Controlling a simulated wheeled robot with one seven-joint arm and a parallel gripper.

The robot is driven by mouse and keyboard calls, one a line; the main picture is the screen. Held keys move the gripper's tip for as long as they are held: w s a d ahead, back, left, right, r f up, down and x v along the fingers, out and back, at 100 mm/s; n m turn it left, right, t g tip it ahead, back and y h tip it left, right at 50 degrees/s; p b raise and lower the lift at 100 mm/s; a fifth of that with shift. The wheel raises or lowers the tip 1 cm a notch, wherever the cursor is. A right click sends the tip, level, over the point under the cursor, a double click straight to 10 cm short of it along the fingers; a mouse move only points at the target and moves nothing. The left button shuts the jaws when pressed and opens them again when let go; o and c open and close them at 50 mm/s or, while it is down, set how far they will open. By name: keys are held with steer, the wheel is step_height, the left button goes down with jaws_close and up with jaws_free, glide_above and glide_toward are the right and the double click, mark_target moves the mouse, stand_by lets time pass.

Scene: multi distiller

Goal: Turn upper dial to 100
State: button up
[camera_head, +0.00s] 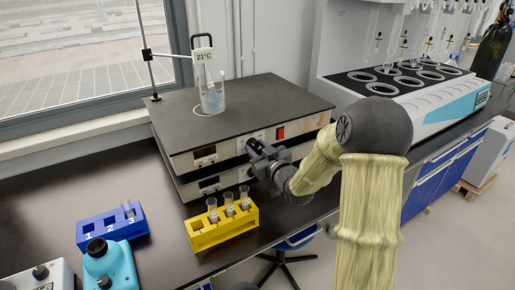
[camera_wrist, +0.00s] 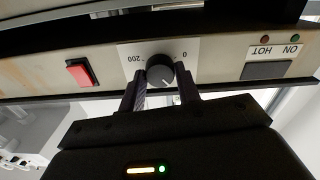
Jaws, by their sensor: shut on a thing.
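The upper dial (camera_wrist: 160,72) is a round black knob on the front panel of the upper hot plate (camera_head: 204,126). The wrist view is upside down and shows "0" and "200" printed on either side of the dial. A pale pointer mark shows on the dial, but I cannot read its exact setting. My gripper (camera_wrist: 160,87) is shut on the dial, with one dark finger on each side. In the head view my gripper (camera_head: 258,148) is at the upper plate's front and largely hides the dial.
A red switch (camera_wrist: 78,72) sits beside the dial, with HOT and ON lamps on the other side. A glass beaker (camera_head: 212,97) stands on the upper plate. The lower plate (camera_head: 205,186) is just below. A yellow rack (camera_head: 207,239) with tubes stands in front.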

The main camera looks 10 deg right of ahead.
steer(key=m+p, duration=0.1)
steer(key=m, duration=0.2)
steer(key=shift+m, duration=0.4)
steer(key=shift+f+m+p, duration=0.15)
steer(key=shift+m+p, duration=0.5)
steer(key=shift+m, duration=1.25)
steer(key=o, duration=1)
steer(key=shift+s, duration=0.15)
steer(key=b+v, duration=1.1)
steer(key=v, duration=0.6)
